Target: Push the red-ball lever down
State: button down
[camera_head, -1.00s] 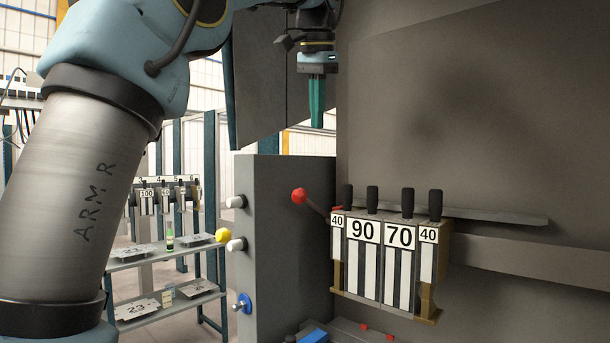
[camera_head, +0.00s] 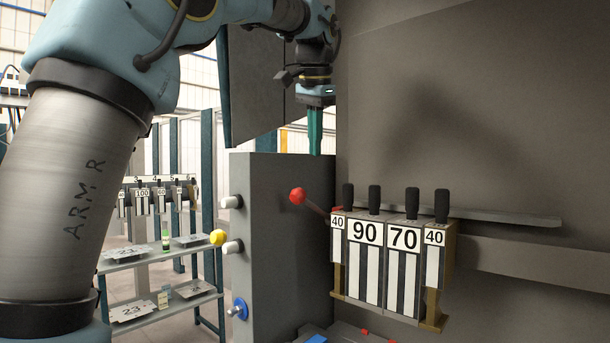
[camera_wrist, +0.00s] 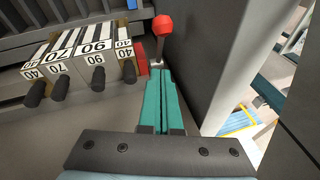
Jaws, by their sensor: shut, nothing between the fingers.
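The red-ball lever (camera_head: 297,195) sticks out up and to the left from beside the numbered tool block, its ball at the upper end. It also shows in the wrist view (camera_wrist: 162,25), beyond my fingertips. My gripper (camera_head: 315,152) has green fingers pointing down, held above the ball and slightly to its right in the head view. In the wrist view my gripper (camera_wrist: 164,72) has its fingers together and empty. The fingertips look apart from the ball.
The numbered tool block (camera_head: 384,265), with several black handles on top, stands right of the lever. A grey cabinet (camera_head: 275,240) with white, yellow and blue knobs stands left of it. A shelf rack (camera_head: 160,258) is further left. A grey machine panel (camera_head: 480,120) is behind.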

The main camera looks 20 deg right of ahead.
jog(key=shift+w+a+f+p, duration=0.2)
jog(key=shift+a+f, duration=0.1)
jog(key=shift+f, duration=0.8)
jog(key=shift+w+a+f+p, duration=0.1)
jog(key=shift+w+a+f, duration=0.2)
jog(key=shift+f, duration=0.85)
jog(key=shift+w+a+f+p, duration=0.15)
jog(key=shift+a+f, duration=0.15)
jog(key=shift+f, duration=0.8)
jog(key=shift+f, duration=0.1)
